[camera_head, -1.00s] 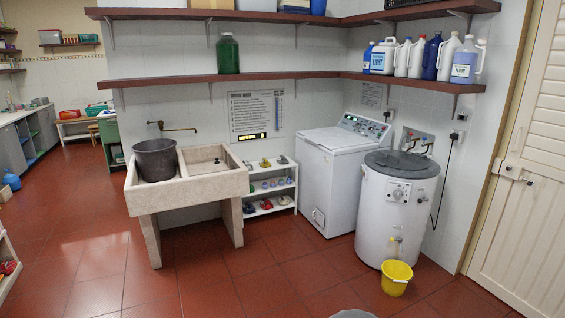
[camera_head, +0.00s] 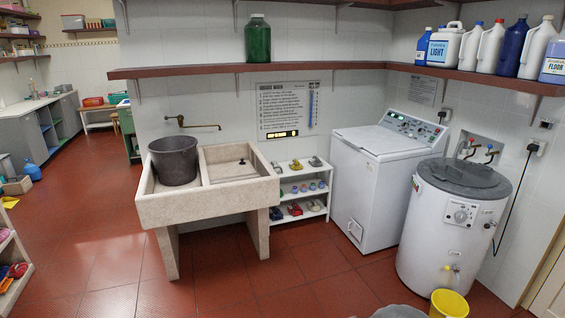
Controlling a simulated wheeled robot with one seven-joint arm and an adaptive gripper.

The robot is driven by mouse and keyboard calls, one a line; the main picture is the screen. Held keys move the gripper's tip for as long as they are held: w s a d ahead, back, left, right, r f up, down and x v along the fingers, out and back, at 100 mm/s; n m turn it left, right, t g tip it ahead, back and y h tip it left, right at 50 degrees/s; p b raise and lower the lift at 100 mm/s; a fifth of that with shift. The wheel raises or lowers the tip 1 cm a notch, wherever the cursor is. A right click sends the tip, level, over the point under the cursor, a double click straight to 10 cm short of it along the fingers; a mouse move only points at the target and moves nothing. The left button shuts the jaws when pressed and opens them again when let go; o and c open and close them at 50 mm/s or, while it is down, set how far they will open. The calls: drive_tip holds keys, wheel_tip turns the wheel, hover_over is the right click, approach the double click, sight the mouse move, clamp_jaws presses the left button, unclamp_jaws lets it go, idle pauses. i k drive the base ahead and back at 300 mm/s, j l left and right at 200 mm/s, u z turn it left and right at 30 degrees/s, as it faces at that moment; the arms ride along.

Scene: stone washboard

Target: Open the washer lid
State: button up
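A white top-loading washer (camera_head: 372,187) stands against the back wall, right of the low shelf. Its flat white lid (camera_head: 375,139) is shut, with a control panel (camera_head: 413,126) behind it. A white drum-shaped appliance (camera_head: 443,236) stands in front of it to the right. It has a dial on its front and a round grey lid (camera_head: 465,178), which is also shut. The drum hides part of the washer's right side. My gripper is not in view.
A stone sink (camera_head: 200,207) with a dark bucket (camera_head: 174,160) in it stands at left. A yellow bucket (camera_head: 448,303) sits before the drum. A wall shelf (camera_head: 247,71) runs above, with bottles at right. The red floor (camera_head: 283,277) before the washer is open.

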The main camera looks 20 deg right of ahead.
sight(377, 140)
drive_tip(key=i+l+z, duration=0.15)
drive_tip(key=i, duration=0.8)
drive_tip(key=i+z, duration=0.15)
drive_tip(key=i, duration=0.75)
drive_tip(key=i+j+z, duration=0.15)
drive_tip(key=i, duration=0.8)
